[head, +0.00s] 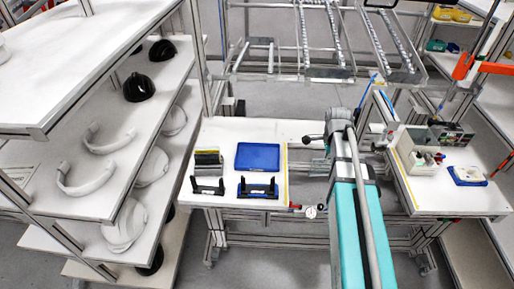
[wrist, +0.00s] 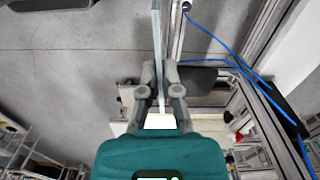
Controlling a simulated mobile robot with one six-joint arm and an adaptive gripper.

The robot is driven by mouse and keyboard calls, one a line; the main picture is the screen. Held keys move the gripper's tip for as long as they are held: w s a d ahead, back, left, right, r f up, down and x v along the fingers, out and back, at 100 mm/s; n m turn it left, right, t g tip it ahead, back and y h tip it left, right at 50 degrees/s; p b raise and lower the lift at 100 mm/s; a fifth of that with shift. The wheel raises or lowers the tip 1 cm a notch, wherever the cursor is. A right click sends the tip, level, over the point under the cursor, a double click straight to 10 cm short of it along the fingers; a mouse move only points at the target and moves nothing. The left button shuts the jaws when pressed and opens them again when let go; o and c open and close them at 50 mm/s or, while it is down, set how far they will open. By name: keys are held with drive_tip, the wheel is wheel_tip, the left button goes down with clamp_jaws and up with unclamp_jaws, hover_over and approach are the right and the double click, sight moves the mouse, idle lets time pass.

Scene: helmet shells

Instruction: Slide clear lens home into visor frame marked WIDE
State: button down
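In the wrist view my gripper (wrist: 160,72) is closed on a thin, pale grey panel (wrist: 157,30), seen nearly edge-on, which looks like the clear lens. The panel sticks out well beyond the fingertips. In the head view my arm hides the gripper's fingers. Two visor frames stand at the front of the white table: a black one (head: 208,190) on the left and a black one with blue (head: 258,193) on the right. Any WIDE marking is too small to read. The panel is apart from both frames.
Behind the frames are a rack of upright plates (head: 208,157) and a blue tray (head: 257,157). Shelves (head: 80,150) with helmet shells stand at left. A right-hand table (head: 440,200) holds bins. A blue cable (wrist: 235,60) runs right of my gripper.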

drive_tip(key=a+r+p, duration=0.2)
drive_tip(key=a+r, duration=0.1)
drive_tip(key=a, duration=2.2)
drive_tip(key=shift+w+m+p, duration=0.3)
drive_tip(key=shift+m+p, duration=0.1)
drive_tip(key=shift+a, duration=0.1)
drive_tip(key=shift+f+b, duration=2.8)
drive_tip(key=shift+b, duration=0.1)
wheel_tip(320, 180, down, 6)
drive_tip(key=b, duration=0.6)
idle(1.2)
